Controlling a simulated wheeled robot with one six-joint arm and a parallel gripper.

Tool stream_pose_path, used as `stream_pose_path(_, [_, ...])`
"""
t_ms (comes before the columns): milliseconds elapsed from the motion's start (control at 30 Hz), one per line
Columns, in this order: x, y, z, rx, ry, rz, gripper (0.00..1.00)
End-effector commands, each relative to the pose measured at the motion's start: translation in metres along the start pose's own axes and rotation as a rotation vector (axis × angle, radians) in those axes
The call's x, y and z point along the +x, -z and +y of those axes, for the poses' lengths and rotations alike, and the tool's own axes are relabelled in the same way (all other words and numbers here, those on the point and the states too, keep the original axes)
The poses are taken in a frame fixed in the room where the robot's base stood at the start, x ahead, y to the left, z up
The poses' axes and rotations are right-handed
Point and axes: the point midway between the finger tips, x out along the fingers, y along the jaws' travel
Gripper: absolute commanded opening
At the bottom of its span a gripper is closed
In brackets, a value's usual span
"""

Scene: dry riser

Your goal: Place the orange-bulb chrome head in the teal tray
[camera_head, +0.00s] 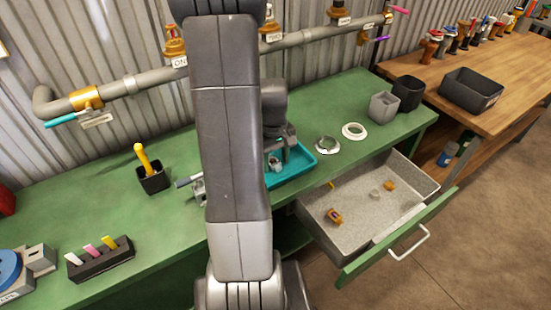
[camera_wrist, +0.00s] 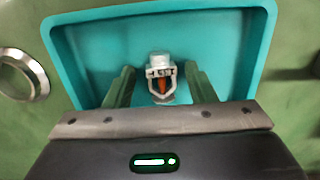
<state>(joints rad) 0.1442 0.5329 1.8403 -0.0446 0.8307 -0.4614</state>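The teal tray (camera_wrist: 245,50) fills most of the wrist view. In the head view it (camera_head: 303,160) shows on the green bench, partly hidden behind my arm. The chrome head (camera_wrist: 160,66) with an orange bulb (camera_wrist: 162,86) is over the tray floor between my fingers; it seems to rest there, but contact with the floor is hard to tell. My gripper (camera_wrist: 159,70) is open, with a visible gap between each finger and the head. In the head view my gripper (camera_head: 283,157) is low over the tray, and a small part of the head (camera_head: 274,163) shows.
An open drawer (camera_head: 425,184) with several small brass and pale parts juts out right of the tray. A metal ring (camera_head: 326,145) and a white ring (camera_head: 354,131) lie behind it. Grey cup (camera_head: 383,107) and black cup (camera_head: 408,93) stand farther right. A pipe (camera_head: 140,86) runs along the wall.

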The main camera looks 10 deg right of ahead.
Motion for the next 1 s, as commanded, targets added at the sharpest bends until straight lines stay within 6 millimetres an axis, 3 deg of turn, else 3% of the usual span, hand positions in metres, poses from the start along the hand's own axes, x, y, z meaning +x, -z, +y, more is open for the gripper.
stream_pose_path(267, [-0.010,0.001,0.001,0.000,-0.002,0.004,0.50])
stream_pose_path(700, [-0.099,0.000,0.000,0.000,-0.002,0.004,0.50])
stream_pose_path(1000, [-0.123,0.000,0.000,0.000,-0.001,0.001,0.50])
